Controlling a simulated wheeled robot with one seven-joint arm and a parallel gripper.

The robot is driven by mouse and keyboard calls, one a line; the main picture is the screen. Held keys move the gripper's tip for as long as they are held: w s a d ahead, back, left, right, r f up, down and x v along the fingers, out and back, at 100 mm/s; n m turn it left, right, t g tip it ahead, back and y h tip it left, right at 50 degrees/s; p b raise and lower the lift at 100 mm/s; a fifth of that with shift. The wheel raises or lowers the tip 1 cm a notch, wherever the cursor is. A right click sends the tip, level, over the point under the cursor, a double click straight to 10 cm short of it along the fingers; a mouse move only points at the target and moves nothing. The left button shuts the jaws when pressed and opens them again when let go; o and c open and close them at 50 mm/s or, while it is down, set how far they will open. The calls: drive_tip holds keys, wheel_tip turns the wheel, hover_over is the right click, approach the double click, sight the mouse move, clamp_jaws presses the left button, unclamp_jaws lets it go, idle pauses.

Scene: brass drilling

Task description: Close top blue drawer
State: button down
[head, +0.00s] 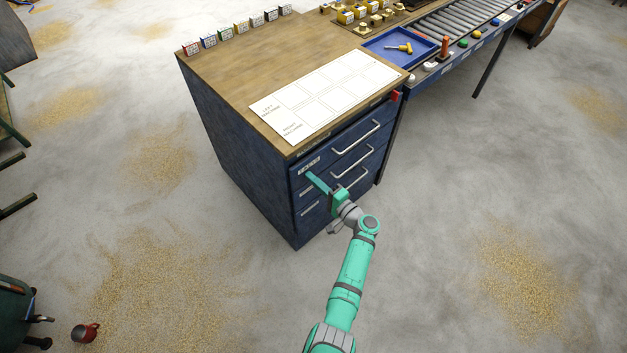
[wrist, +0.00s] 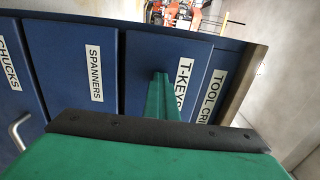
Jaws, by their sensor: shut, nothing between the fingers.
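The blue cabinet (head: 240,165) has a stack of blue drawers on its front. The top drawer (head: 343,146), labelled T-KEYS, has a silver bar handle (head: 356,138) and looks about flush with the fronts below; a small gap cannot be ruled out. Its front (wrist: 143,55) also shows in the wrist view, beside the SPANNERS drawer (wrist: 70,60). My green gripper (head: 311,176) is shut and empty, its fingertips at the left part of the top drawer's front, near the label. In the wrist view the fingertips (wrist: 160,78) touch or nearly touch that front.
The wooden top (head: 225,67) carries a white sheet (head: 325,92) and several small labelled blocks. A roller conveyor (head: 450,30) with a blue tray (head: 375,45) adjoins on the right.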

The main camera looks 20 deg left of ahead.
drive_tip(key=v, duration=1.4)
drive_tip(key=shift+w, duration=0.15)
drive_tip(key=shift+d, duration=0.15)
